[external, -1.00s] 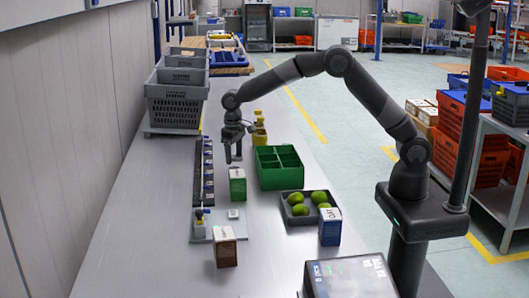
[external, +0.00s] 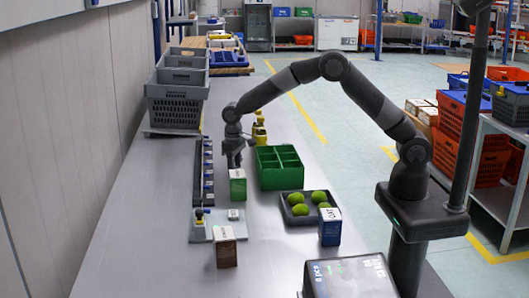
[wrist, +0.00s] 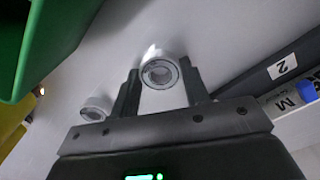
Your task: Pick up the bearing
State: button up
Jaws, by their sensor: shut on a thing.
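In the wrist view, a light metal ring-shaped bearing (wrist: 160,73) sits between the two fingers of my gripper (wrist: 162,80), which is shut on it. A second, similar ring (wrist: 95,108) lies on the table to the left, outside the fingers. In the external view, my gripper (external: 235,163) points down at the table, left of the green compartment box (external: 279,178) and behind the green-and-white carton (external: 238,187). The bearing is too small and hidden to make out there.
A dark rack strip (external: 197,184) runs along the left. Yellow bottles (external: 260,133) stand behind the green box. A grey tray (external: 298,217) of green fruit, a blue carton (external: 330,230) and a brown carton (external: 226,252) stand nearer. The table front left is clear.

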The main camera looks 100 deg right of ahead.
jog(key=c, duration=0.3)
jog(key=shift+r, duration=0.45)
notch_tip(320, 180, up, 4)
jog(key=shift+d+f, duration=0.15)
jog(key=shift+f, duration=0.05)
jog(key=s+d+r, duration=0.6)
jog(key=s+d, duration=0.2)
jog(key=shift+s+r, duration=0.15)
jog(key=shift+r, duration=0.1)
